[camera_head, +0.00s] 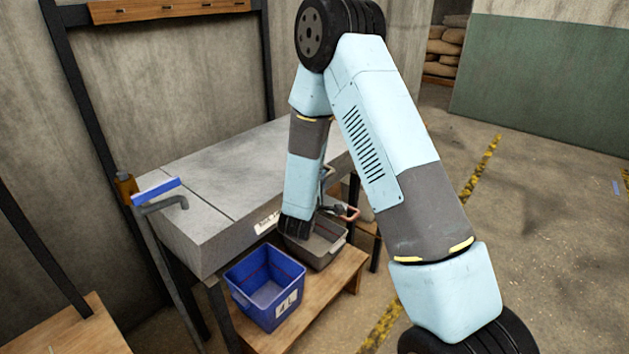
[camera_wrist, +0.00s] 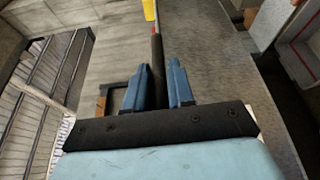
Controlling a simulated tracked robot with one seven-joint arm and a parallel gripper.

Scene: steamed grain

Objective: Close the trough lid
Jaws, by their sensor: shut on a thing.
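The trough (camera_head: 195,235) is a long grey box on a dark frame along the wall. Its flat grey top, the lid (camera_head: 225,165), looks level, with a seam near its left end; my arm covers its right part. In the wrist view, the two blue fingers of my gripper (camera_wrist: 160,88) are closed around a dark bar (camera_wrist: 157,60) with a red tip. I cannot tell for sure whether this bar belongs to the lid. A grey surface (camera_wrist: 215,85) lies just right of the fingers. In the head view my gripper is mostly hidden by my arm.
A blue bin (camera_head: 262,312) and a grey bin (camera_head: 330,262) stand on a low wooden shelf (camera_head: 338,285) before the trough. An orange handle (camera_head: 350,214) shows near my wrist.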

